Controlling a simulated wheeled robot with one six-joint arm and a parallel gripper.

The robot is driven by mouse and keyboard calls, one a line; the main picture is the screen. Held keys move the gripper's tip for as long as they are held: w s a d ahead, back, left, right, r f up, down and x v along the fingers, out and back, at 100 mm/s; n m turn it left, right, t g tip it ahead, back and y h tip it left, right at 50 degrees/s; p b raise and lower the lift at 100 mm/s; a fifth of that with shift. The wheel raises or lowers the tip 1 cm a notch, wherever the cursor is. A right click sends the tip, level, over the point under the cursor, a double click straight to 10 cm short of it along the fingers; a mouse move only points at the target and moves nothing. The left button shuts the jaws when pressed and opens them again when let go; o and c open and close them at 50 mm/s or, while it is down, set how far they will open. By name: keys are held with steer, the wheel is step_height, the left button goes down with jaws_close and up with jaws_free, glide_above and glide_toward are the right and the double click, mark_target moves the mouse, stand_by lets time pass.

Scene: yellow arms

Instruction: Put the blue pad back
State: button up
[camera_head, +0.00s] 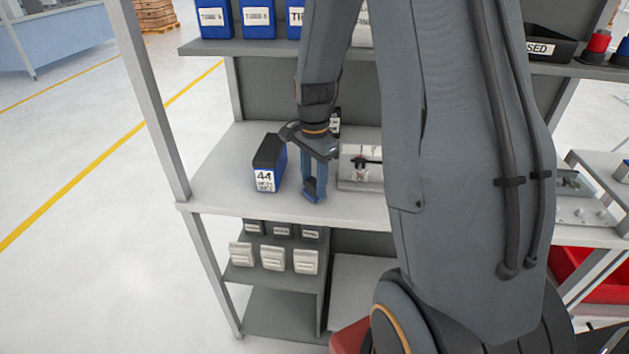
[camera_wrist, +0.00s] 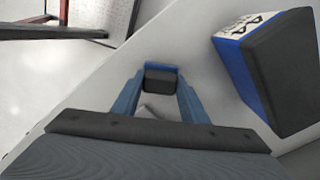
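My gripper (camera_head: 315,190) points down over the front part of the grey workbench shelf (camera_head: 220,180). Its two blue fingers also show in the wrist view. Between the fingertips is a small block with a black face and a blue edge, which looks like the blue pad (camera_wrist: 160,80). The fingers lie against both its sides, so the gripper looks shut on it. In the head view the pad blends with the blue fingers, and I cannot tell whether it touches the shelf.
A blue and black box marked 44 (camera_head: 267,180) stands left of my gripper; it also shows in the wrist view (camera_wrist: 282,80). A grey fixture plate (camera_head: 360,178) lies to the right, partly behind my arm. Labelled blue bins (camera_head: 257,18) stand on the upper shelf. White bins (camera_head: 273,258) sit below.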

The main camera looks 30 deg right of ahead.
mark_target(314, 181)
steer(key=o, duration=0.6)
steer(key=shift+f, duration=0.1)
steer(key=shift+c, duration=0.2)
step_height(314, 181, up, 11)
steer(key=b, duration=0.3)
steer(key=s+a+f+n, duration=0.4)
steer(key=s+a+n, duration=0.1)
steer(key=s+n, duration=0.2)
steer(key=s+a+f+n+t, duration=0.1)
steer(key=s+a+f+n, duration=0.3)
steer(key=s+n, duration=0.3)
steer(key=shift+a+n, duration=0.6)
steer(key=shift+n, duration=0.3)
